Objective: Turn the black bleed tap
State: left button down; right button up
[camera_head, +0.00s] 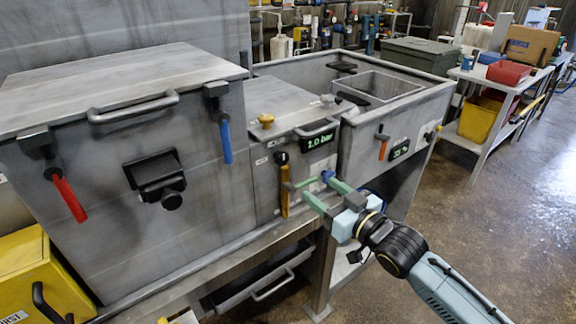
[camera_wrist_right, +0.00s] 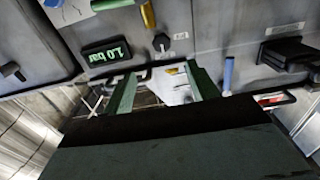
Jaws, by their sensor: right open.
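A small black knob, which looks like the bleed tap (camera_head: 281,157), sits on the grey middle panel, just above a yellow handle (camera_head: 284,203). In the right wrist view the black tap (camera_wrist_right: 161,42) shows beside a small label, beyond the fingertips. I cannot tell whether it joins the yellow handle. My right gripper (camera_head: 316,186) has pale green fingers spread apart, with nothing seen held. It is in front of the panel, right of and lower than the tap, apart from it. The fingers also show in the right wrist view (camera_wrist_right: 160,70). My left gripper is out of view.
A blue lever (camera_head: 226,142) and red lever (camera_head: 70,199) hang on the left chamber. An orange lever (camera_head: 383,148) is at right.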

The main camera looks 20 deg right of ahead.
aim_at(284, 160)
jog(key=b+x, duration=0.1)
jog(key=x, duration=1.2)
jog(key=shift+w+a+r, duration=0.15)
jog(key=c, duration=1)
